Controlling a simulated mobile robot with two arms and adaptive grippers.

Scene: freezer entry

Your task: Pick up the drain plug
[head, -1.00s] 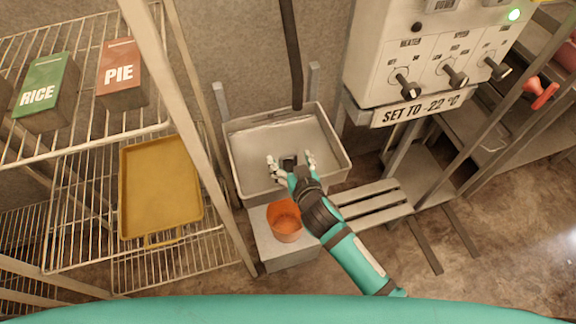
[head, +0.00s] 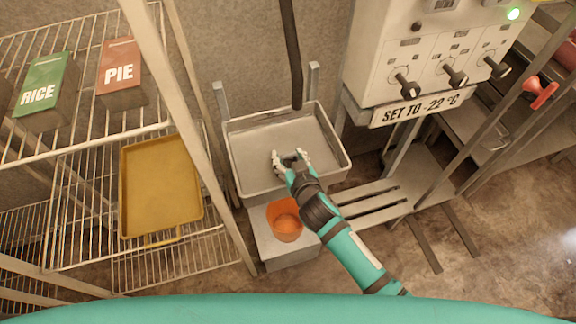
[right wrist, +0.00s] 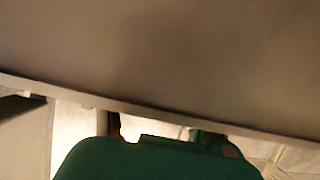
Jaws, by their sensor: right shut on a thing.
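The drain plug (head: 290,158) shows in the head view as a small dark thing between the fingers of my right gripper (head: 289,155), mostly hidden by them. My right gripper is shut on it, over the inside of the grey sink basin (head: 258,135), near its front wall. I cannot tell whether the plug touches the basin floor. The right wrist view shows a grey basin surface and its edge (right wrist: 170,118), but not the plug. My left gripper is not in view.
An orange bucket (head: 284,220) stands on a grey block in front of the basin. A wire rack with a yellow tray (head: 160,190) is at the left. A control box (head: 430,60) and a slatted bench (head: 375,205) are at the right. A dark pipe (head: 292,55) hangs behind the basin.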

